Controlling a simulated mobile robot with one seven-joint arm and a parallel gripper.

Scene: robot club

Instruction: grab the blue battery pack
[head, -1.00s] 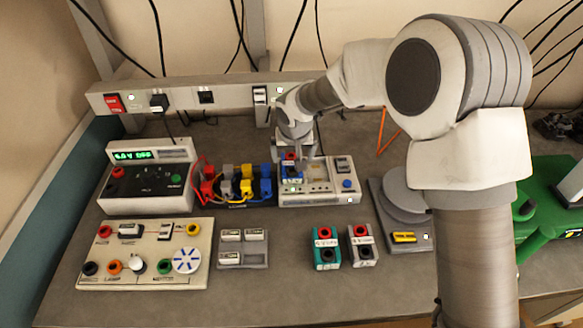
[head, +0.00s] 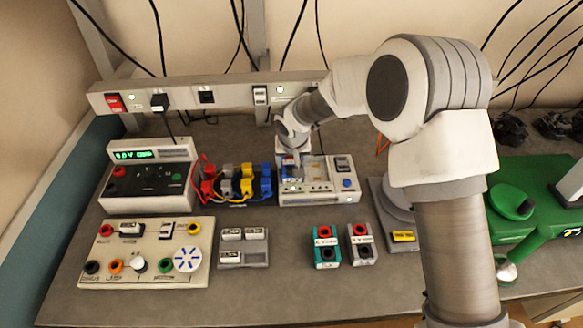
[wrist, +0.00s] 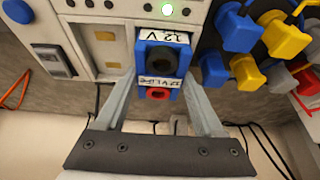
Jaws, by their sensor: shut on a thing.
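The blue battery pack (wrist: 163,52) has a black and a red terminal and white labels reading 12 V. It stands at the left end of the light grey charger unit (head: 335,190) on the bench. My gripper (wrist: 160,76) has one finger along each side of the pack and is shut on it. In the head view my gripper (head: 291,164) comes down from above and hides most of the pack. Whether the pack still rests in its bay cannot be told.
Yellow, blue, grey and red plugs (head: 245,184) stand close left of the charger. A teal pack (head: 326,247) and a grey pack (head: 361,245) stand in front. A power supply (head: 150,178) is at the left.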

